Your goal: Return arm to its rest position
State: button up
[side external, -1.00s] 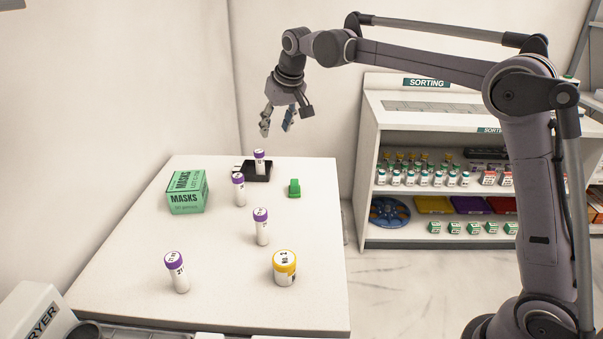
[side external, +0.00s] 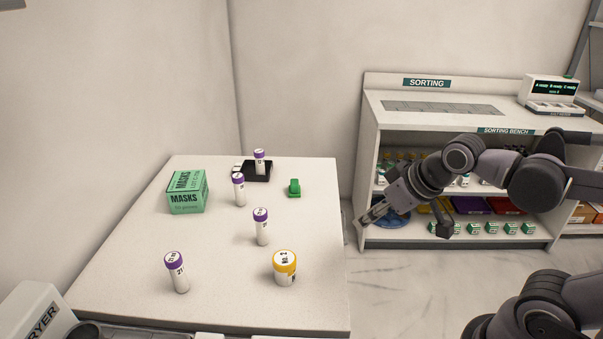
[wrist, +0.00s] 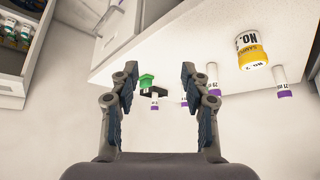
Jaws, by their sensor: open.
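My gripper (side external: 372,212) is off the right side of the white table (side external: 215,290), in front of the sorting bench. In the wrist view my gripper (wrist: 158,85) has its two fingers apart with nothing between them. On the table, three purple-capped tubes stand: one at the front left (side external: 177,272), one in the middle (side external: 261,227) and one further back (side external: 239,190). Another purple-capped tube (side external: 259,162) stands at a black block (side external: 258,174). A yellow-capped jar (side external: 285,267) stands at the front right.
A green masks box (side external: 187,192) sits at the table's left, and a small green item (side external: 294,188) lies at the back right. The sorting bench (side external: 440,110) has shelves of bottles and trays behind my arm. Floor (side external: 395,295) shows clear between table and arm.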

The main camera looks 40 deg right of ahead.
jog(key=shift+s+f, duration=0.7)
